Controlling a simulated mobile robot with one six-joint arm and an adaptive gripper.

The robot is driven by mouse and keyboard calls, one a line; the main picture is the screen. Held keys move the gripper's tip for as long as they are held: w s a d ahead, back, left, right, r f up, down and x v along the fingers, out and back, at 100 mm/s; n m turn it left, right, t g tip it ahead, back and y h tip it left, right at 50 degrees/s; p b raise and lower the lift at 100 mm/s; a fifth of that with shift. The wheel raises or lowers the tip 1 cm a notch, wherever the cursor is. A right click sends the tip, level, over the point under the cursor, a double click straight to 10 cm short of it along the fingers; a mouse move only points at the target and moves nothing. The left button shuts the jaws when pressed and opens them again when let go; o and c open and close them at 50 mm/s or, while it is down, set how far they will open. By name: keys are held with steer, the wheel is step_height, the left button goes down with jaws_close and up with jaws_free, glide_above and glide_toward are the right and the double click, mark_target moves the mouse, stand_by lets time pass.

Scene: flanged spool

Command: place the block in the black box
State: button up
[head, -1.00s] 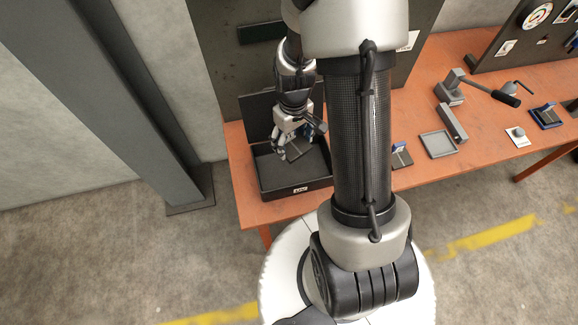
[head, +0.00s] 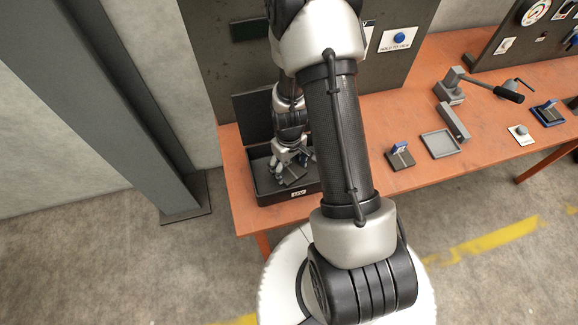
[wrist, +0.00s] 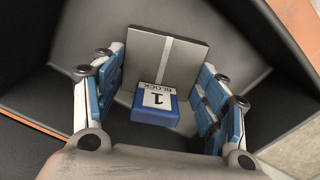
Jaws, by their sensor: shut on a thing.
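The block (wrist: 172,62) is a grey, flat-faced piece with a pale stripe and a blue tag reading "1 BLOCK" in the wrist view. It sits between the two blue-padded fingers of my gripper (wrist: 160,108), which is shut on its sides. In the head view my gripper (head: 289,166) points down inside the open black box (head: 274,199), with the grey block (head: 293,176) at its fingertips. The box's dark walls surround the block in the wrist view. Whether the block touches the box floor I cannot tell.
The box's raised lid (head: 252,119) stands behind the gripper. To the right on the orange table (head: 393,122) are a dark piece with a blue tag (head: 400,155), a shallow grey tray (head: 440,144) and a lever fixture (head: 450,88). A dark panel stands behind.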

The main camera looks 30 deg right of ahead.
steer(key=shift+r, duration=0.1)
steer(key=shift+f, duration=0.2)
steer(key=o, duration=1.5)
steer(key=shift+r, duration=0.1)
step_height(320, 180, up, 12)
steer(key=p, duration=0.4)
step_height(320, 180, up, 10)
steer(key=t, duration=0.1)
glide_above(289, 169)
steer(key=a, duration=0.3)
steer(key=s+a+r+t, duration=0.1)
steer(key=s+a+r, duration=0.3)
steer(key=s+r, duration=0.3)
steer(key=s+a+r+m+t, duration=0.1)
steer(key=s+a+r+t, duration=0.1)
steer(key=s+r, duration=0.5)
step_height(289, 169, up, 4)
steer(key=shift+s+a+t, duration=0.2)
steer(key=shift+a+t, duration=0.1)
steer(key=shift+a, duration=0.6)
